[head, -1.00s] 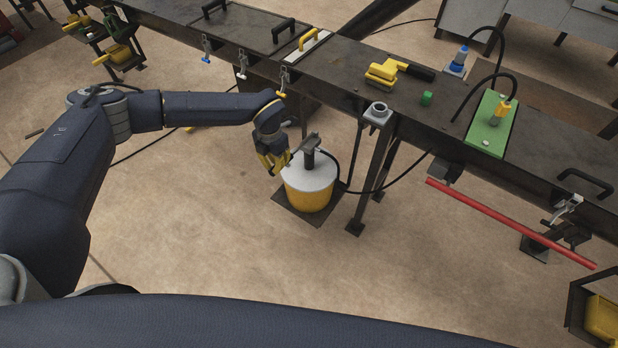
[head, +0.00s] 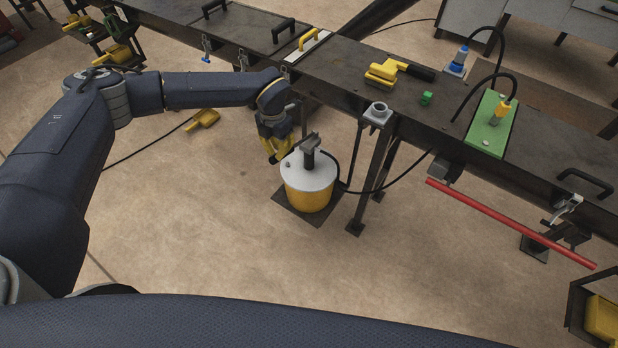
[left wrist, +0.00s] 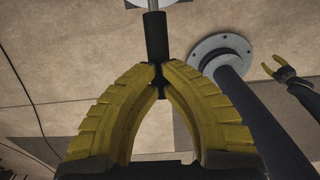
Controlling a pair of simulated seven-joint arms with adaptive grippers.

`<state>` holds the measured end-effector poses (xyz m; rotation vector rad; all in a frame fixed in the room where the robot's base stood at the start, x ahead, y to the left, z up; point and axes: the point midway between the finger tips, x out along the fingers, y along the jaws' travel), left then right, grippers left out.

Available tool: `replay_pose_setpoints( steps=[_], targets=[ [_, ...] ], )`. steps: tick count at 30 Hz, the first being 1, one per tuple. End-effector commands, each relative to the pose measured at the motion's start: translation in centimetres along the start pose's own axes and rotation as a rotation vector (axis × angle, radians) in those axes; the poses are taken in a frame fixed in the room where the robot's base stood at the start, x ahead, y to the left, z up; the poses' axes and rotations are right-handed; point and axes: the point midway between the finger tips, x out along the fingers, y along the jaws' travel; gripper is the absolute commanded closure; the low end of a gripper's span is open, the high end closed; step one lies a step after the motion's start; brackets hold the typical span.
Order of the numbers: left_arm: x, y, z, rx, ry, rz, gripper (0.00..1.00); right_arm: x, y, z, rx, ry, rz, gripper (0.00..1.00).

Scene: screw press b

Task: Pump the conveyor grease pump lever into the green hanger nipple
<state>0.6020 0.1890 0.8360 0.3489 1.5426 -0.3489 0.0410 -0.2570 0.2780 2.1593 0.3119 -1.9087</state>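The grease pump (head: 308,190) is a yellow drum with a pale lid and a dark upright pump head, standing on a dark floor plate. My left gripper (head: 277,156) is at the drum's left side, by the lid. In the left wrist view its yellow fingers (left wrist: 160,76) close around the lever's black grip (left wrist: 157,38), which leads up to a thin rod and the pale lid. A green plate (head: 490,140) on the bench carries a yellow fitting (head: 502,113) with a black hose. My right gripper (left wrist: 275,67) hangs apart from everything with its fingers spread.
The long dark bench (head: 345,75) runs behind the pump, its leg (head: 365,185) just right of the drum. A black hose (head: 385,190) runs from the pump. Open floor lies in front.

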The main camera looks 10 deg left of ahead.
Motion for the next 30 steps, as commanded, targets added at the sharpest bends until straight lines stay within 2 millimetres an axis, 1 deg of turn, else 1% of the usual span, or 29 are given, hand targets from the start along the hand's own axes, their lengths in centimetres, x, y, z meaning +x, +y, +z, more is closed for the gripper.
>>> replay_pose_setpoints(
  steps=[1,9,15,20,30],
  targets=[
    [-0.6,0.0,0.3,0.000,-0.002,0.000,1.00,0.0,0.0,0.0,0.000,0.000,0.000,0.56],
    [-3.5,0.0,1.5,0.001,-0.001,0.000,1.00,0.0,0.0,0.0,0.000,0.000,0.000,0.56],
    [-5.2,0.0,2.1,-0.001,-0.001,0.001,1.00,0.0,0.0,0.0,0.000,0.000,0.000,0.56],
    [-5.8,0.0,2.4,0.000,-0.001,0.000,1.00,0.0,0.0,0.0,0.000,0.000,0.000,0.56],
    [-5.9,0.0,2.4,0.000,0.000,0.000,1.00,0.0,0.0,0.0,0.000,0.000,0.000,0.56]
  ],
)
